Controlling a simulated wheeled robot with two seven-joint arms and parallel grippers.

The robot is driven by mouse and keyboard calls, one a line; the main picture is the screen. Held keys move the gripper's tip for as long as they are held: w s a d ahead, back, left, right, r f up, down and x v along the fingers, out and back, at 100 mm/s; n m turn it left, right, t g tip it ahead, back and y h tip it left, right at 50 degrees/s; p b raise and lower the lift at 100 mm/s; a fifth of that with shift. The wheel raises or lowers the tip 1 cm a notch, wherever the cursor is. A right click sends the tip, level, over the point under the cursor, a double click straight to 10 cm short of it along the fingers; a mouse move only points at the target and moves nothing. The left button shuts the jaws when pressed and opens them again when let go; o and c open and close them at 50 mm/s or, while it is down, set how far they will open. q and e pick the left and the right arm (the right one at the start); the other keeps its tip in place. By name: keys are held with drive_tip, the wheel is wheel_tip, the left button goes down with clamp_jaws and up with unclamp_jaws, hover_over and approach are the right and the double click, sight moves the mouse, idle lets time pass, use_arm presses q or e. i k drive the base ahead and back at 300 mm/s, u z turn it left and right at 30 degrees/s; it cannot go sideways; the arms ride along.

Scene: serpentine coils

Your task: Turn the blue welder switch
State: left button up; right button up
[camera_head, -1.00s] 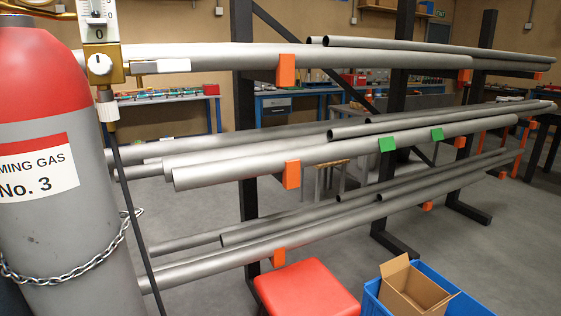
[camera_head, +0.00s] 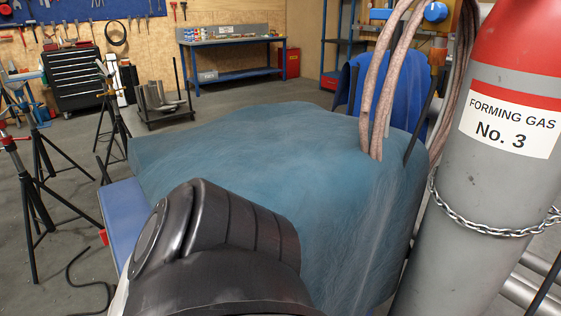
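A round blue knob (camera_head: 436,12) shows at the top right, on the front of a yellow unit (camera_head: 465,22) cut off by the top edge. I cannot tell for sure that it is the welder switch. Thick pinkish-brown hoses (camera_head: 376,85) hang down to the left of the knob and cover part of the unit. A large dark part of my own arm fills the bottom middle. Neither of my grippers is in view.
A blue-green draped cover (camera_head: 270,135) fills the middle. A gas cylinder (camera_head: 440,240) labelled Forming Gas No. 3, with a chain (camera_head: 485,230) around it, stands at the right. Black tripod stands (camera_head: 40,180) are at the left. Floor beyond the cover is open.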

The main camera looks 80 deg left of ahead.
sight(103, 234)
drive_tip(key=u, duration=0.45)
drive_tip(key=k, duration=0.65)
drive_tip(key=u, duration=1.8)
